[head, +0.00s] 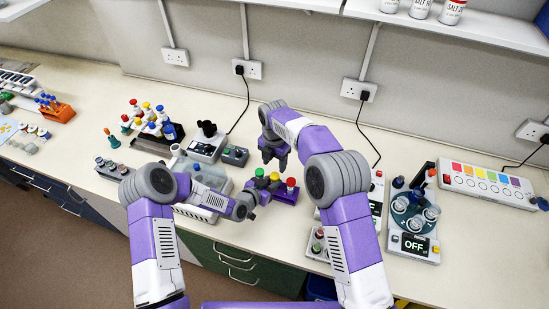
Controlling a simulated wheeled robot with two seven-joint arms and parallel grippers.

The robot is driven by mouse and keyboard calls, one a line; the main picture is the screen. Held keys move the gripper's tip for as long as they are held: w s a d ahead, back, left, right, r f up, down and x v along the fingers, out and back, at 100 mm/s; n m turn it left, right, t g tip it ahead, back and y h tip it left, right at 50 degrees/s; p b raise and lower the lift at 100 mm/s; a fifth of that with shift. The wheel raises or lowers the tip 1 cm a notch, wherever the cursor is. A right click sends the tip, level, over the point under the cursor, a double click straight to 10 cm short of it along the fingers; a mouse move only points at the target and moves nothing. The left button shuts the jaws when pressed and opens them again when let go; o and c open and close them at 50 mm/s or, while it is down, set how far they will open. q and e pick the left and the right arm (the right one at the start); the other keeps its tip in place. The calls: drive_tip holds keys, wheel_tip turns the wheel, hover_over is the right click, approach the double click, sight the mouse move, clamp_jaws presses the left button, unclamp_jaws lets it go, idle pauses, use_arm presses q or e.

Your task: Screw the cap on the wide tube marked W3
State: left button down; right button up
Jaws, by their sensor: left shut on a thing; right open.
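A small purple rack (280,195) stands near the front of the bench and holds tubes with green (259,172), yellow-red (274,177) and red (291,182) caps. My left gripper (258,193) reaches in from the left and is shut at the rack's left end, apparently on the rack; its fingertips are partly hidden. My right gripper (275,158) points down just behind and above the rack. It is open and looks empty. The W3 mark is too small to read, so I cannot tell which tube is W3 or where its cap is.
A black-topped device (206,140) is behind the purple rack. A round rotor device (413,212) reading OFF is on the right. Small cap holders (112,168) lie around.

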sight(275, 175)
drive_tip(key=shift+w+r+m, duration=0.3)
drive_tip(key=shift+r+m, duration=0.3)
drive_tip(key=shift+m, duration=0.2)
drive_tip(key=shift+f, duration=4.05)
drive_tip(key=c, duration=0.9)
drive_tip(key=o, duration=1)
drive_tip(key=shift+c, duration=0.2)
drive_tip(key=shift+r, duration=2.3)
